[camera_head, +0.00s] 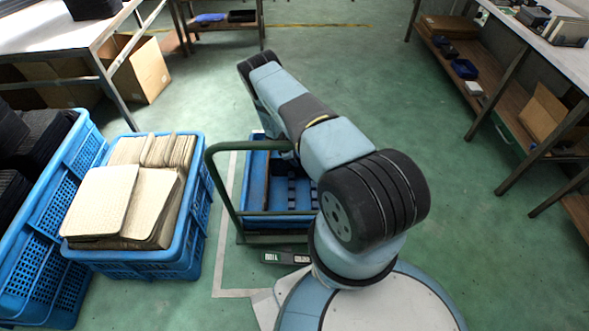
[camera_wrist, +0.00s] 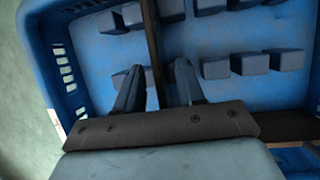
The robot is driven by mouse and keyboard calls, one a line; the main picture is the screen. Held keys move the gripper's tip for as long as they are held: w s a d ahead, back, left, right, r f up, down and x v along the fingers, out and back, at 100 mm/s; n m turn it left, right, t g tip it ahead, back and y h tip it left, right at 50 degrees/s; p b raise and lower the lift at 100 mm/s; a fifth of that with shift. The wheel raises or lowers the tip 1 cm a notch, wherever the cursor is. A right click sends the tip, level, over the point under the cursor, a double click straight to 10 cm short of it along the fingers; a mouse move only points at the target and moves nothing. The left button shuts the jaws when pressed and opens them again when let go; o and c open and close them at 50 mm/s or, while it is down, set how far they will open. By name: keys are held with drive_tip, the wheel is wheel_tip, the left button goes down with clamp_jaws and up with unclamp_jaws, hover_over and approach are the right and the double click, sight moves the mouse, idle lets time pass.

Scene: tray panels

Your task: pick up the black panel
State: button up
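In the wrist view, my gripper (camera_wrist: 160,68) shows its two grey fingers apart over the blue crate. A thin dark strip (camera_wrist: 152,35), which looks like the black panel seen edge-on, runs between the fingers. Gaps show on both sides of it, so it does not look gripped. The blue crate (camera_wrist: 35,30) has rows of grey-blue blocks on its floor. In the head view, the crate (camera_head: 257,180) sits inside a green-framed cart, and my arm hides my gripper. Dark panels (camera_head: 35,135) also lie stacked in a crate at the far left.
A blue crate (camera_head: 195,215) of tan panels (camera_head: 105,200) stands left of the cart (camera_head: 217,180). Workbenches (camera_head: 60,25) stand at the upper left and right (camera_head: 570,62). Green floor (camera_head: 470,215) is clear on the right.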

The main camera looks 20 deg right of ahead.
drive_tip(key=shift+x, duration=1.25)
clamp_jaws()
